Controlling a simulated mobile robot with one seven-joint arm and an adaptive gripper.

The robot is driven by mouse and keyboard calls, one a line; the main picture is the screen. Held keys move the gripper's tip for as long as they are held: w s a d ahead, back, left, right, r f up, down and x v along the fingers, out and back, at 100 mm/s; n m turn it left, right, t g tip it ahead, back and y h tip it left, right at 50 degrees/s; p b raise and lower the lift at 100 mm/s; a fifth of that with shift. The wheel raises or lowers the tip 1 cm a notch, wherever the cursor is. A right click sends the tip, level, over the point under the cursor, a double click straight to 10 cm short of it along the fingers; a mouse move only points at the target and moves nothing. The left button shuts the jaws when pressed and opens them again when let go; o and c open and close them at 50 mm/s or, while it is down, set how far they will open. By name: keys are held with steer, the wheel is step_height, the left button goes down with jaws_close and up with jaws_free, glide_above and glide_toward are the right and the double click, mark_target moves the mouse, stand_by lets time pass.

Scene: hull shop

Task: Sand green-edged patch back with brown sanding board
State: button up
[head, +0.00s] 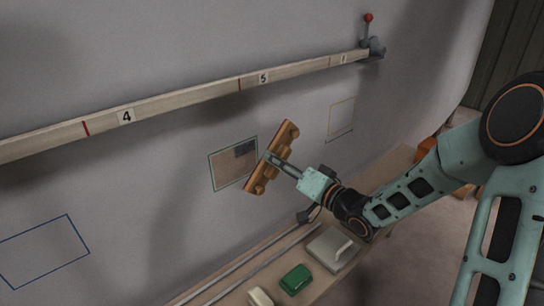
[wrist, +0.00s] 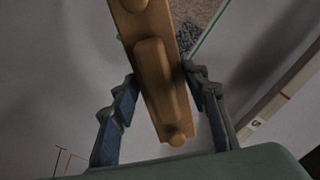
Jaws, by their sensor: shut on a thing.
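The brown sanding board (head: 262,176) is held by my gripper (head: 284,166) in front of the grey wall. In the wrist view the board (wrist: 142,20) runs lengthwise between the two fingers of my gripper (wrist: 162,95), which is shut on its raised handle. The green-edged patch (head: 229,173) is on the wall just left of the board. It is brownish with a dark grey area at its upper right. Part of the patch (wrist: 200,14) shows at the top of the wrist view. Whether the board touches the wall cannot be told.
A wooden batten (head: 190,103) with numbers and red marks runs along the wall above. A blue outline (head: 47,252) is at lower left and a yellowish outline (head: 341,119) at right. The bench below holds a green block (head: 295,279), a pale block (head: 260,297) and a grey tray (head: 322,256).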

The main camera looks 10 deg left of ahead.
steer(key=shift+s+d, duration=0.15)
steer(key=shift+p+v, duration=0.75)
steer(key=shift+v, duration=1.7)
steer(key=shift+p+v, duration=0.7)
steer(key=shift+v, duration=1.3)
